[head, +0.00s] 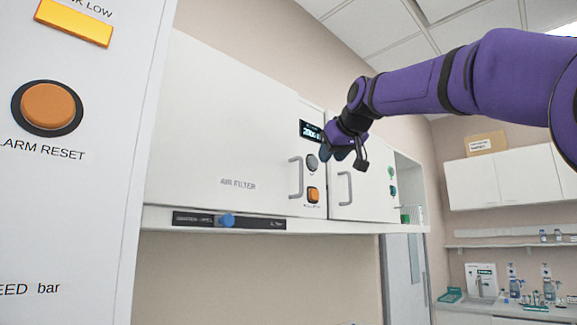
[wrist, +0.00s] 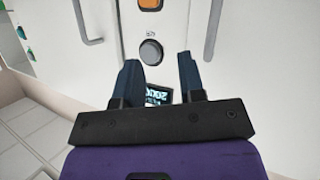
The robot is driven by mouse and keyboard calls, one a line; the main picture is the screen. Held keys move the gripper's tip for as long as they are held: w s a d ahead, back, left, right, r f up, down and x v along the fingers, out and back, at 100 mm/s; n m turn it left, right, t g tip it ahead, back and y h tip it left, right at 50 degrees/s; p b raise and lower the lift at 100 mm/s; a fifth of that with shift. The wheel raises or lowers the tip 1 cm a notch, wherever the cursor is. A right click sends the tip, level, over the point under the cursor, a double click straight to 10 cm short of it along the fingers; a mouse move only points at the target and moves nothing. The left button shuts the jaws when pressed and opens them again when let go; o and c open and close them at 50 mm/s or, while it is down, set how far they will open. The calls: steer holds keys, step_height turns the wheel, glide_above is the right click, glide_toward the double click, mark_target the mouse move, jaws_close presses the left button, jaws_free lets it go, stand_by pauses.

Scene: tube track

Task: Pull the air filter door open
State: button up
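The air filter door (head: 222,115) is a large white panel labelled AIR FILTER, and it looks shut. Its grey bar handle (head: 296,177) is upright near the door's right edge. In the wrist view, which is turned upside down, this handle (wrist: 214,30) is at the upper right. My gripper (head: 340,153) is in front of the control strip, right of the handle and higher, touching neither handle. In the wrist view its two dark fingers (wrist: 157,62) are apart with nothing between them but the display behind.
The control strip has a display (head: 311,131), a grey knob (head: 312,162) and an orange button (head: 313,194). A second white door with a handle (head: 345,188) is to its right. A shelf edge (head: 340,226) with a blue knob (head: 228,220) runs below. A near panel (head: 75,210) fills the left.

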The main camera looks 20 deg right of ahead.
mark_target(302, 193)
steer(key=s+a+y, duration=0.3)
steer(key=a, duration=0.1)
steer(key=shift+n, duration=0.3)
steer(key=x, duration=1)
steer(key=shift+w+a+f, duration=0.1)
steer(key=shift+a+f, duration=0.05)
steer(key=shift+f, duration=0.4)
jaws_close()
